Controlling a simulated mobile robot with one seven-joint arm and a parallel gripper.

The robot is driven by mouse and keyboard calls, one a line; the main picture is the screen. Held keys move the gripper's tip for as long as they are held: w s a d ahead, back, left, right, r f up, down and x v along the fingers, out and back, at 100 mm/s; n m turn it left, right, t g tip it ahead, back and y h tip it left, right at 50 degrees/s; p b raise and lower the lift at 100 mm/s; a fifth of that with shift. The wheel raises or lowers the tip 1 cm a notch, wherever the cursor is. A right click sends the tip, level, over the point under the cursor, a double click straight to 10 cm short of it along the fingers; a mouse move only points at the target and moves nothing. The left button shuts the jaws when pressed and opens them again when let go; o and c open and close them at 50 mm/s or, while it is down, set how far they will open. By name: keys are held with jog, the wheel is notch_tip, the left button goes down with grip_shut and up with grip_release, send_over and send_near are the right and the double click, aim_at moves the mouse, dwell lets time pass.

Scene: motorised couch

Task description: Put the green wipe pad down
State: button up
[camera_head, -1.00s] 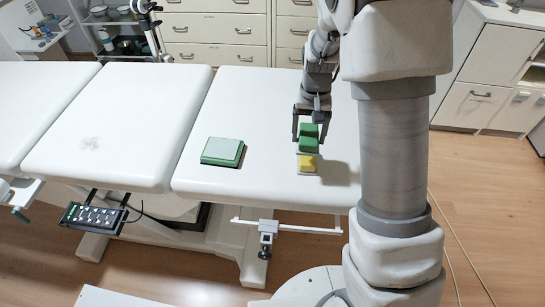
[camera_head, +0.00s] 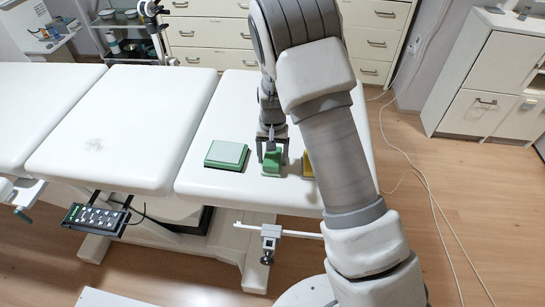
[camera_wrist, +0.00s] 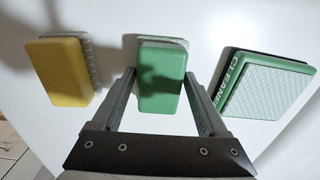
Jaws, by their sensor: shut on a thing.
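The green wipe pad (camera_head: 271,168) is a small green block with a pale base, between the fingers of my gripper (camera_head: 272,157). It also shows in the wrist view (camera_wrist: 161,85), with a finger on each side. My gripper is shut on it, over the white couch top (camera_head: 228,115). Whether its base touches the couch is hard to tell. A flat green-edged cleaner pad (camera_head: 227,154) with a pale ribbed top lies to the left. Its lettering shows in the wrist view (camera_wrist: 268,85). A yellow pad (camera_head: 308,164) is close on the right, partly hidden by my arm.
The yellow pad appears at the left of the wrist view (camera_wrist: 60,72). A button handset (camera_head: 96,217) hangs at the couch's front edge, and a clamp (camera_head: 269,238) sits on the front side rail. The couch top behind the cleaner pad is clear.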

jog(key=shift+f, duration=0.2)
jog(key=o, duration=1.1)
jog(key=shift+r, duration=0.15)
notch_tip(320, 180, up, 11)
jog(key=p, duration=0.1)
notch_tip(320, 180, up, 11)
jog(key=t, duration=0.1)
send_over(272, 155)
jog(key=s+d, duration=0.3)
jog(key=s, duration=0.2)
jog(key=s+d+r+t, duration=0.1)
jog(key=s+d+r, duration=0.1)
jog(key=s, duration=0.5)
jog(key=s+d+r+n+t, duration=0.1)
jog(key=s+d+r+t, duration=0.1)
jog(key=s+r, duration=0.3)
jog(key=s+d+r+n+t, duration=0.1)
jog(key=s+d+r, duration=0.2)
jog(key=s, duration=0.6)
jog(key=shift+s+d+r+t, duration=0.15)
jog(key=shift+s+d+t, duration=0.1)
jog(key=shift+s+t, duration=0.05)
